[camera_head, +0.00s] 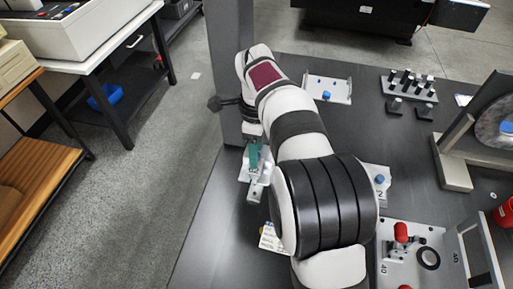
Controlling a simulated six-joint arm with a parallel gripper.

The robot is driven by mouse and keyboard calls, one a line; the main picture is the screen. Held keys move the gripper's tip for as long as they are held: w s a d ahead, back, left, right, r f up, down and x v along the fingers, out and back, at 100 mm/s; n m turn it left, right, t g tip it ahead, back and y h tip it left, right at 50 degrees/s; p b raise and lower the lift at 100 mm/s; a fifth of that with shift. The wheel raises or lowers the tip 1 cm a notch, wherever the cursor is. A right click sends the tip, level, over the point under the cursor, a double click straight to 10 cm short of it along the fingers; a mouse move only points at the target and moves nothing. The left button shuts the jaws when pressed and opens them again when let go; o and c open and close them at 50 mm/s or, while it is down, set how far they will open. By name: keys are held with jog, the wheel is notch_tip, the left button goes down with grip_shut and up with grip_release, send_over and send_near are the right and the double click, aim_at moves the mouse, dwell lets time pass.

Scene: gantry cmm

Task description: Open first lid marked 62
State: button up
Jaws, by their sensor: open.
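My arm reaches from the bottom of the picture toward the back left of the dark table. My gripper (254,160), with greenish fingers, is open and points down at a small whitish fixture (254,190) at the table's left edge. I cannot tell whether the fingers touch it. A white plate with a blue knob (380,179) stands right of my arm, partly hidden by it; a "2" shows on it. Whether this is the lid marked 62 I cannot tell. Another white plate with a blue knob (327,95) lies further back, its marking unreadable.
A white panel (402,262) with a red handle and a black ring lies front right. A block of dark pegs (409,85) stands at the back right. A grey stand with a disc (492,128) is at the right edge. The table (330,125) is bare between.

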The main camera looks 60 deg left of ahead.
grip_shut()
dwell(1.4)
